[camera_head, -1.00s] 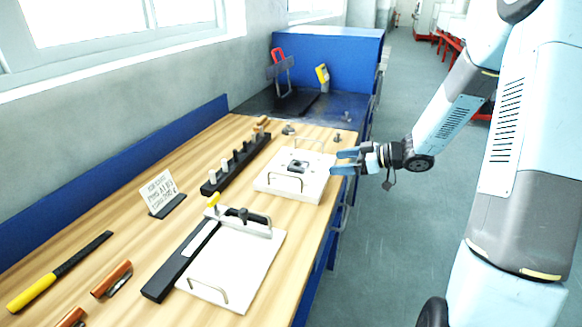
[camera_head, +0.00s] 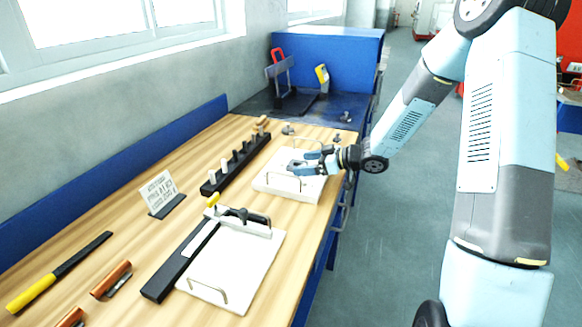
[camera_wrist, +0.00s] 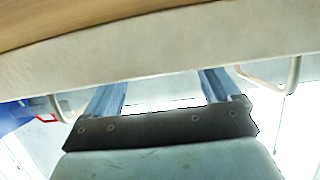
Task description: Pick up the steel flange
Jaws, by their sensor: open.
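Small grey metal pieces stand at the back of the bench in the head view: one (camera_head: 288,130) behind the white plate, one (camera_head: 346,116) near the blue bench's end. Either could be the steel flange; they are too small to tell. My gripper (camera_head: 301,163) is open over the white plate (camera_head: 268,184). It hides most of the dark square part on that plate. In the wrist view my gripper (camera_wrist: 163,80) has its fingers apart with nothing seen between them, and the white plate's edge (camera_wrist: 160,60) is close beyond them. No flange is recognisable there.
The white plate has wire handles (camera_head: 285,178). A black rack with pegs (camera_head: 236,165) stands left of it. A nearer white board (camera_head: 235,265) with a clamp, a sign (camera_head: 160,193) and a yellow-handled file (camera_head: 60,272) are further forward.

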